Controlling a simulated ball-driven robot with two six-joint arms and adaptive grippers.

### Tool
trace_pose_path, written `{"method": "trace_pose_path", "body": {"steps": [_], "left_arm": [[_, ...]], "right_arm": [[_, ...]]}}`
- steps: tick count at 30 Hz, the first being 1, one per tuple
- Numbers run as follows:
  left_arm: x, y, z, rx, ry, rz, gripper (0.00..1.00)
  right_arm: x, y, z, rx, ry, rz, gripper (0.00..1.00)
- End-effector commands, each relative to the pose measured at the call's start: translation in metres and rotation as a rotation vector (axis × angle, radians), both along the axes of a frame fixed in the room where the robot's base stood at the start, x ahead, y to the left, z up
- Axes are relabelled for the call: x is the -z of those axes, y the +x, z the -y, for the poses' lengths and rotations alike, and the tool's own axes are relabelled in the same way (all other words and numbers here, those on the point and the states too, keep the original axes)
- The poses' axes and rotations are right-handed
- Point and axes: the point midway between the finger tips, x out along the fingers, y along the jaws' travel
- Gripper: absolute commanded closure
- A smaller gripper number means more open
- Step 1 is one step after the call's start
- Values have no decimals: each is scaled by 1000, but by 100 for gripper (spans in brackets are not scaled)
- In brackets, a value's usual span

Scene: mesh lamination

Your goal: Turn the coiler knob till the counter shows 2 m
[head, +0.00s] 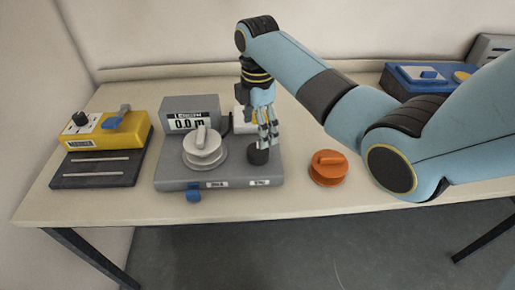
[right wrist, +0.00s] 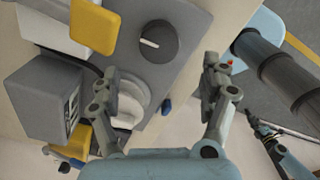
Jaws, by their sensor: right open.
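The grey coiler (head: 170,178) stands mid-left on the table. Its counter (head: 188,123) reads 0.0 m. A white spool (head: 204,150) with a raised grip sits on its top. The dark round coiler knob (head: 258,156) is at its right; the right wrist view shows the knob (right wrist: 157,42) with a white pointer line. My right gripper (head: 268,138) points down just above the knob. In the wrist view its fingers (right wrist: 161,75) are spread apart, with nothing between them. What seems to be my left arm (right wrist: 268,133) shows at the right of the wrist view; its jaws are unclear.
An orange reel (head: 328,168) lies right of the coiler. A yellow device (head: 133,137) with a dark front plate stands at the left. A blue unit (head: 428,80) is at the back right. A blue tab (head: 194,195) sticks out of the coiler's front near the table edge.

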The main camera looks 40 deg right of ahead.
Motion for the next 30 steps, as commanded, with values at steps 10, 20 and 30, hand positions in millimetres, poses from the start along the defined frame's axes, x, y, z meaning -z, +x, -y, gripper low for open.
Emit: {"method": "trace_pose_path", "body": {"steps": [10,20,30], "left_arm": [[5,0,0,0,0,0,100],[6,0,-1,0,1,1,100],[6,1,-1,0,1,2,100]], "right_arm": [[67,0,0,2,1,-1,21],[83,0,0,2,0,2,21],[82,0,0,2,0,2,47]]}}
